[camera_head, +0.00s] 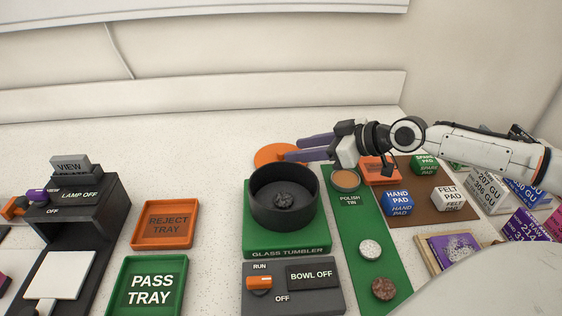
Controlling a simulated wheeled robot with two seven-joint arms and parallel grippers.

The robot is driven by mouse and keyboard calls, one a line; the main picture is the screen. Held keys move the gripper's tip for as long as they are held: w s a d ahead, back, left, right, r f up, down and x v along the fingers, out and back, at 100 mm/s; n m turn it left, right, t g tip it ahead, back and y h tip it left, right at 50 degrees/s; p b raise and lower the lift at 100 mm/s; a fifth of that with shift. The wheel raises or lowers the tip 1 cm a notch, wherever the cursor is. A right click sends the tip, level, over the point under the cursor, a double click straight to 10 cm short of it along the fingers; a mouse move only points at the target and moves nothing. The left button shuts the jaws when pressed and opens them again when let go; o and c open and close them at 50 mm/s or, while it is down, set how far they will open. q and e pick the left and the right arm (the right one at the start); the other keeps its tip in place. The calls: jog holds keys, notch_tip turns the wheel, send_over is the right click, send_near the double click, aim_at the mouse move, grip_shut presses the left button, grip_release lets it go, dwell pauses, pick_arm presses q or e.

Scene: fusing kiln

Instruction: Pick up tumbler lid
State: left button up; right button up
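An orange round disc, which looks like the tumbler lid (268,154), lies on the white bench just behind the black tumbler bowl (283,208). The bowl is open at the top, with a dark lump inside, and stands on the green glass tumbler base (287,244). My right gripper (293,149) reaches in from the right, its two purple fingers apart with a gap between them. The fingertips are at the right side of the disc and cover part of it. I cannot tell whether they touch it. My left gripper is not in view.
A polish tin (345,180) stands on a green strip right of the bowl. Hand pad (397,203) and felt pad (450,198) blocks sit further right. The reject tray (165,224), pass tray (149,286) and lamp box (78,215) are left. The bench behind the trays is clear.

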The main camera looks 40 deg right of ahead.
aim_at(282, 152)
jog(key=shift+b+x, duration=0.45)
jog(key=shift+x, duration=2.1)
jog(key=shift+d, duration=0.15)
grip_shut()
